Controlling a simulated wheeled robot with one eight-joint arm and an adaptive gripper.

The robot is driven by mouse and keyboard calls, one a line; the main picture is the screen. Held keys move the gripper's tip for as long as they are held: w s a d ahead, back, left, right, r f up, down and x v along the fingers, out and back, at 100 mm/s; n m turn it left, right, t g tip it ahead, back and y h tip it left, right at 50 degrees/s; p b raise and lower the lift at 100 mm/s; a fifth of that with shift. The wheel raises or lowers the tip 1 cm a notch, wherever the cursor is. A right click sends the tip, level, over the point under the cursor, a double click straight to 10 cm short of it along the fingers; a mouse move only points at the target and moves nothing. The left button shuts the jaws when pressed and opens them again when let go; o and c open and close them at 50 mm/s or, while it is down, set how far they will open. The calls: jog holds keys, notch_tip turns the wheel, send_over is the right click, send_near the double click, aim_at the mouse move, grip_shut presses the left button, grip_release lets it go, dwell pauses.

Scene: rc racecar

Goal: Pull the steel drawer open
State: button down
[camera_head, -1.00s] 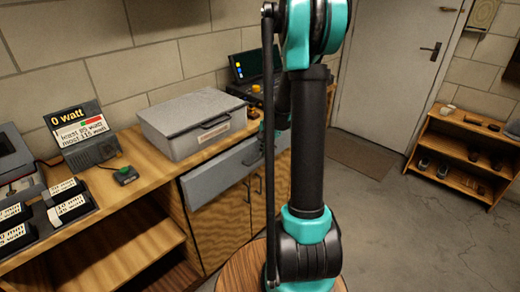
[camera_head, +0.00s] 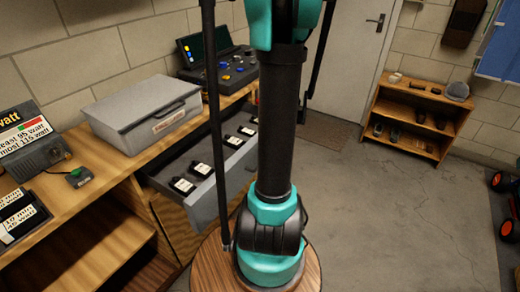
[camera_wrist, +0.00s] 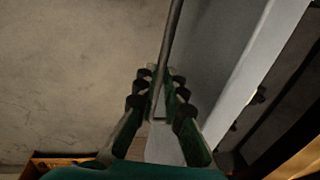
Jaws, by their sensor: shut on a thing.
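The steel drawer (camera_head: 209,200) stands pulled out from under the wooden bench in the head view. Several small black packs with white labels lie inside it. In the wrist view the drawer's grey front (camera_wrist: 212,45) and pale top edge run along the right. A thin bar handle (camera_wrist: 173,35) stands off that front. My gripper (camera_wrist: 160,85) is shut on the handle, with its fingers on either side of the bar. In the head view my arm covers part of the drawer, and the gripper is hidden.
A grey metal case (camera_head: 145,108) sits on the bench (camera_head: 110,165) above the drawer. A small device with a green button (camera_head: 78,177) and a black console (camera_head: 222,68) are also on it. A low wooden shelf (camera_head: 408,125) stands at the back right.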

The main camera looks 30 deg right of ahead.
jog(key=shift+s+d, duration=0.2)
jog(key=shift+s, duration=0.1)
jog(key=c, duration=1.6)
grip_release()
notch_tip(320, 180, up, 12)
jog(key=s+d, duration=0.1)
jog(key=s, duration=0.1)
jog(key=shift+d+f, duration=0.1)
jog(key=shift+f, duration=0.05)
